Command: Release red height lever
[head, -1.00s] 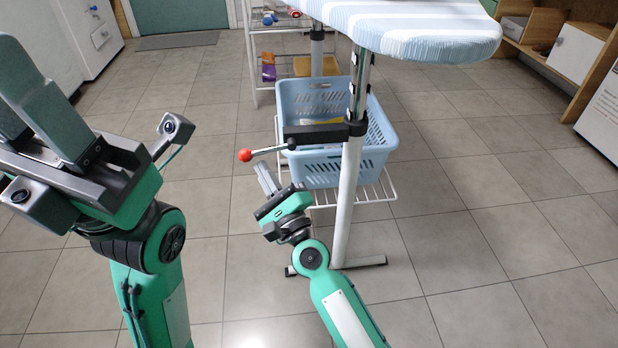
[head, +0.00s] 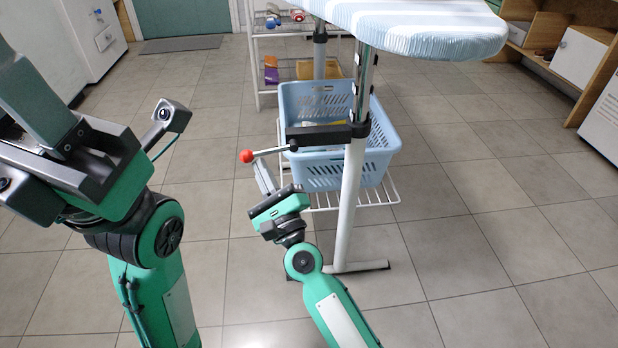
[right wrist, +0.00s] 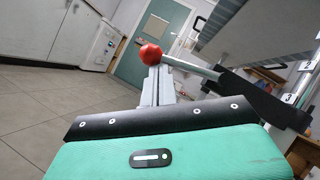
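The red height lever has a red ball knob (head: 246,156) on a thin metal rod (head: 272,151). The rod runs from the black bracket (head: 320,135) on the ironing board's white leg (head: 349,200). My right gripper (head: 264,176) points up from below, with its fingertips at the rod just right of the knob. In the right wrist view the red knob (right wrist: 150,54) sits above the fingers (right wrist: 157,85), which are close together and look shut. The knob and rod hide the tips, so contact is unclear. My left gripper (head: 30,100) is raised at the left; its fingers look apart, with tips cut off.
A blue laundry basket (head: 310,98) sits on the wire rack (head: 378,193) behind the leg. The striped ironing board (head: 410,25) overhangs above. A wire shelf (head: 284,88) stands farther back. The tiled floor is clear at the right.

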